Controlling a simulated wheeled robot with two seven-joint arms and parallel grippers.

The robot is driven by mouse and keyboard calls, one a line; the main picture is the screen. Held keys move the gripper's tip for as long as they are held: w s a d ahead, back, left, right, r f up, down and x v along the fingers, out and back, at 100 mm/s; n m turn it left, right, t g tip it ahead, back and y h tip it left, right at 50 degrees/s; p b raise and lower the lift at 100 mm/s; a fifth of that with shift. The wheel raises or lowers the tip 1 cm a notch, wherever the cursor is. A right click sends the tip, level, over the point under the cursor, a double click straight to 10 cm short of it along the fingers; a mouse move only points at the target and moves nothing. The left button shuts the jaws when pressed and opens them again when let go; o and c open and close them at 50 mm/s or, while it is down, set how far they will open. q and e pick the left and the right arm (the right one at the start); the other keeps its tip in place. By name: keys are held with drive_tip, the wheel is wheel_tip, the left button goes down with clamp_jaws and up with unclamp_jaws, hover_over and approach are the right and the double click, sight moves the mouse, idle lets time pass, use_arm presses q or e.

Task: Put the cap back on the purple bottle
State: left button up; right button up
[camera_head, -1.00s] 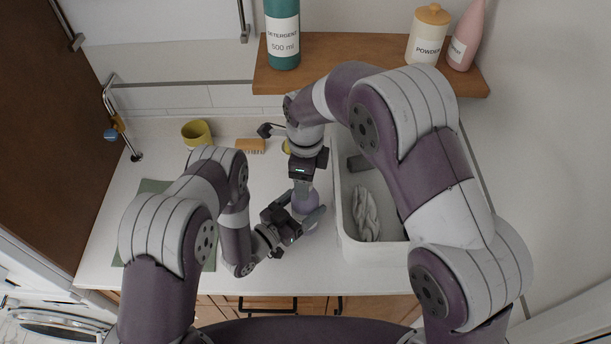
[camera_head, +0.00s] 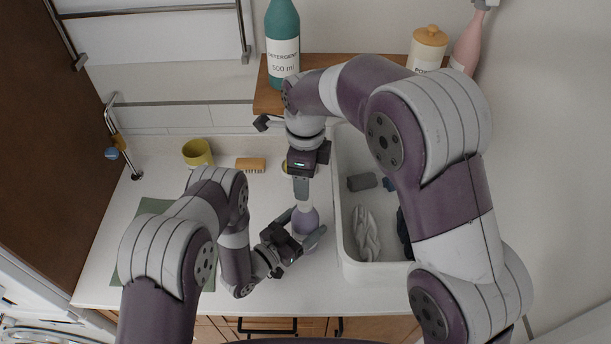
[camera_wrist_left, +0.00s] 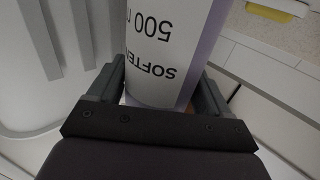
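The purple bottle (camera_head: 306,222) is upright above the counter's front part, between the fingers of my left gripper (camera_head: 308,228). The left wrist view shows its white label (camera_wrist_left: 165,50) reading softener, 500 ml, with a finger against each side. My right gripper (camera_head: 302,192) points down directly above the bottle. A small pale piece (camera_head: 305,205) shows between the right fingertips and the purple body; I cannot tell whether it is the cap or the bottle's neck. The right fingers are seen edge-on, so their opening is hidden.
A white basin (camera_head: 343,245) right of the bottle holds slippers and dark items. A yellow cup (camera_head: 197,153) and a brush (camera_head: 250,164) stand at the back. A green mat (camera_head: 150,206) lies left. A wooden shelf (camera_head: 262,98) carries a detergent bottle (camera_head: 283,45), a jar (camera_head: 428,48) and a pink bottle (camera_head: 470,42).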

use_arm(q)
drive_tip(key=shift+o, duration=1.3)
drive_tip(key=shift+s+a+f, duration=0.1)
drive_tip(key=shift+a, duration=0.05)
use_arm(e)
drive_tip(key=shift+f, duration=0.1)
wheel_tip(320, 180, down, 4)
drive_tip(key=b, duration=0.4)
use_arm(q)
drive_tip(key=v, duration=1.2)
drive_tip(key=shift+s+a, duration=0.1)
